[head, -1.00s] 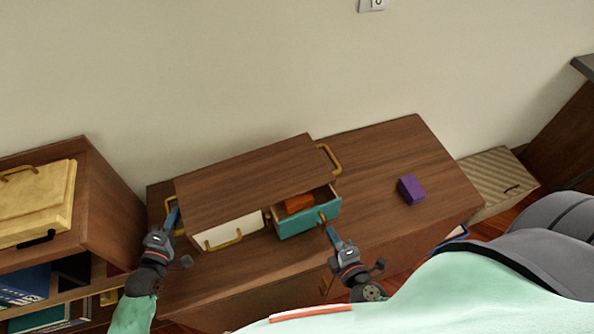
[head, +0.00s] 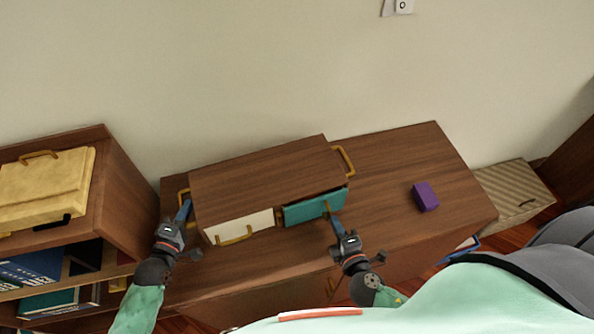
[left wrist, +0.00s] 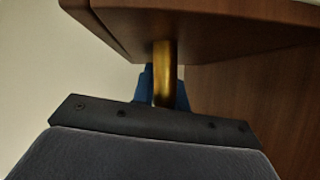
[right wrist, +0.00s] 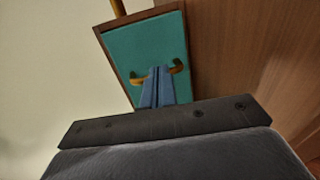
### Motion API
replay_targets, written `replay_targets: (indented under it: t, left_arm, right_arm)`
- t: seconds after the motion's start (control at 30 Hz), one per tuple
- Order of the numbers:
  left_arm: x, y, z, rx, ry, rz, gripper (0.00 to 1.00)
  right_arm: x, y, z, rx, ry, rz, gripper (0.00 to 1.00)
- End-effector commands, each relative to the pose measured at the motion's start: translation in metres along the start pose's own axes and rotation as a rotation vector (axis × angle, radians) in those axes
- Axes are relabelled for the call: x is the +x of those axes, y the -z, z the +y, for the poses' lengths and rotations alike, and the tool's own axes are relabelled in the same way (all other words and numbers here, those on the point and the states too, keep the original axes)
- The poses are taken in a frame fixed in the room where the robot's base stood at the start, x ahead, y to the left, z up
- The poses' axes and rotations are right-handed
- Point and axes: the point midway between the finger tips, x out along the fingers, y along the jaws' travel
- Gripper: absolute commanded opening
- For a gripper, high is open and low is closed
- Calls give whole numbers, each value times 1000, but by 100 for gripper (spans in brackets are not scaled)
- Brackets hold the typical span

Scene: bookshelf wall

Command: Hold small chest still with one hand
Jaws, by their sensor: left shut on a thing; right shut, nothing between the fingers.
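The small brown wooden chest (head: 265,175) stands on a low wooden cabinet against the wall. My left gripper (head: 185,209) is shut on the brass handle (left wrist: 163,72) at the chest's left end. The chest's front has a white drawer (head: 238,227) and a teal drawer (head: 310,208), both with brass handles. The teal drawer looks flush or nearly so; its inside is hidden. My right gripper (head: 334,223) is shut and empty at the teal drawer's front. In the right wrist view its fingertips (right wrist: 160,72) overlap the middle of the drawer's handle; I cannot tell whether they touch.
A purple block (head: 425,197) lies on the cabinet top (head: 400,160) to the right, with clear surface around it. A shelf unit (head: 118,200) with a yellow case (head: 45,185) on top stands at the left. A striped box (head: 512,188) is at the right.

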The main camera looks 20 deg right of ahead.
Motion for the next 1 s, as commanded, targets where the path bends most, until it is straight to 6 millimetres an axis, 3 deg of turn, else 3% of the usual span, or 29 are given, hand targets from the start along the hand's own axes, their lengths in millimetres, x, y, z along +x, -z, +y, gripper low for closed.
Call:
replay_targets:
  t: [0.03, 0.47, 1.0]
  left_arm:
    - [-2, -4, -11, -4, 17, -6, 0]
    - [-2, -4, -10, -4, 17, -6, 0]
    - [-2, -4, -10, -3, 17, -6, 0]
  right_arm:
    - [3, 0, -1, 1, -1, 0, 0]
    - [19, 1, 3, 1, -1, 0, 0]
    - [-10, 0, -4, 0, 1, -1, 0]
